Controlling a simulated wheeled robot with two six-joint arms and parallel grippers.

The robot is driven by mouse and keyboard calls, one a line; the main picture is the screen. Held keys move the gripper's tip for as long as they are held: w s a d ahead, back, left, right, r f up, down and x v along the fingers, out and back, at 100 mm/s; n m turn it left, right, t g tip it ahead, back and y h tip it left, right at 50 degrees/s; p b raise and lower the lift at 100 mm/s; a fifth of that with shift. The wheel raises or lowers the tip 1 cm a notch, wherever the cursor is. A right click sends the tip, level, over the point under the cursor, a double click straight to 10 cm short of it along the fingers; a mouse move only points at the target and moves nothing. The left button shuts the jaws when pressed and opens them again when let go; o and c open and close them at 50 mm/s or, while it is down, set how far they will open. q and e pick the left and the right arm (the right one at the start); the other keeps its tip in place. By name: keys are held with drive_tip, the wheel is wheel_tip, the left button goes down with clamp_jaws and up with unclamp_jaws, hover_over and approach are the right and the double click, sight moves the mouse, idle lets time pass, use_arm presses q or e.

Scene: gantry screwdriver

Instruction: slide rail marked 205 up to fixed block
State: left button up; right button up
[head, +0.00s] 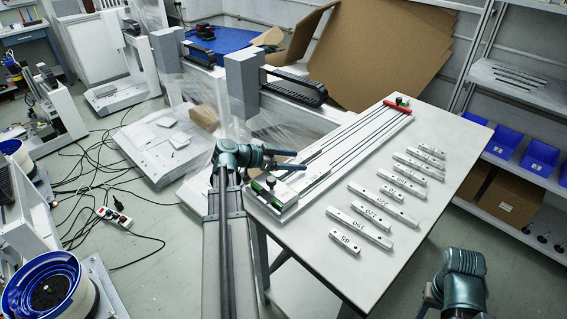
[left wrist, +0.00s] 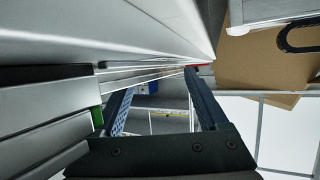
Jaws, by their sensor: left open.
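No mark reading 205 can be made out. Several pale marked rails lie in a row on the grey table, among them one marked 190 (head: 359,227) and one marked 85 (head: 344,244). A long slide fixture (head: 345,150) with dark lines runs along the table's left side. It has a red block (head: 397,106) at the far end and a green-topped block (head: 270,183) at the near end. My left gripper (head: 298,160) is open over the fixture's near part; the left wrist view shows nothing between its fingers (left wrist: 160,85). My right gripper (head: 445,290) is low at the right, its fingers unclear.
The table (head: 375,265) is bare at its front right. A grey gantry post (head: 242,85) with a black cable chain (head: 295,86) stands beyond the table's left side. Cardboard (head: 375,50) leans behind. A shelf with blue bins (head: 538,157) stands at the right.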

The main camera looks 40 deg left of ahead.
use_arm(q)
drive_tip(key=shift+w+d+f, duration=0.1)
drive_tip(key=shift+w+d, duration=0.05)
drive_tip(key=shift+w, duration=0.1)
drive_tip(key=shift+d, duration=0.1)
clamp_jaws()
idle(0.3)
unclamp_jaws()
drive_tip(key=shift+s, duration=0.1)
